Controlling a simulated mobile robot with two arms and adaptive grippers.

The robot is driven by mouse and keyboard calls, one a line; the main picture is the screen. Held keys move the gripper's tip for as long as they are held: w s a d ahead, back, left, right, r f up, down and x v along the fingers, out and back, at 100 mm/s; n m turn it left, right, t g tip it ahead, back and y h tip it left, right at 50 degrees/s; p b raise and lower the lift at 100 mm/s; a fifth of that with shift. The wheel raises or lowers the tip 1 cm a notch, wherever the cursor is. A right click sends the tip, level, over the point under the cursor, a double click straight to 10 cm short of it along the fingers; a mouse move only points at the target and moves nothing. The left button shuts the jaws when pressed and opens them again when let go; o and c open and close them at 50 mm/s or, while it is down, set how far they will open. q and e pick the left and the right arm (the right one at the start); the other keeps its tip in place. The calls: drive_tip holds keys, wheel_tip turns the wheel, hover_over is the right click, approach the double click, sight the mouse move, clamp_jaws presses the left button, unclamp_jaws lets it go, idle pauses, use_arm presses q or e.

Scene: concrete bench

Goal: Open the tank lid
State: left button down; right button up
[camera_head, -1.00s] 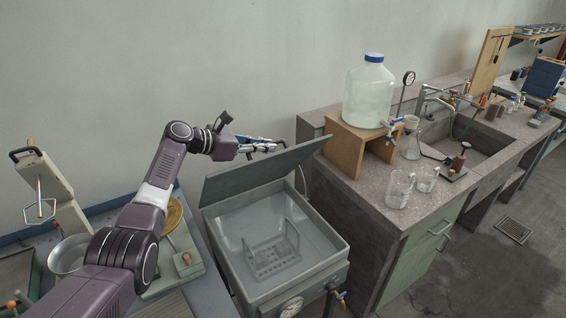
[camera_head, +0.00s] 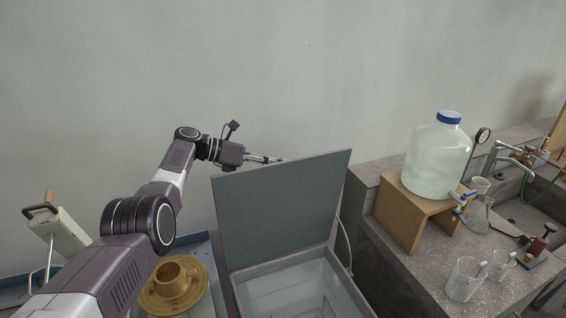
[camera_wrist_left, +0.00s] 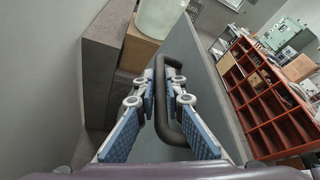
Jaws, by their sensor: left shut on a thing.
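The tank lid (camera_head: 282,208) is a flat grey panel. It stands steeply raised at the back of the tank (camera_head: 290,285), whose open top shows below it. My left gripper (camera_head: 273,160) is behind the lid, near its top edge, with the fingertips partly hidden. In the left wrist view, the dark bar handle (camera_wrist_left: 162,110) on the lid's outer face lies between the fingers of my left gripper (camera_wrist_left: 161,85), which is shut on it. The handle is hidden in the head view. My right gripper is not in view.
A capped bottle (camera_head: 437,157) stands on a wooden stand (camera_head: 401,215) right of the lid, with glass beakers (camera_head: 466,280) in front. A brass flanged part (camera_head: 173,287) sits left of the tank. The plain wall is behind the lid.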

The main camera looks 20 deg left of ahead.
use_arm(q)
drive_tip(key=c, duration=2.3)
unclamp_jaws()
drive_tip(key=shift+s+f, duration=0.15)
drive_tip(key=shift+f, duration=0.05)
drive_tip(key=v, duration=1.2)
drive_tip(key=shift+a, duration=0.1)
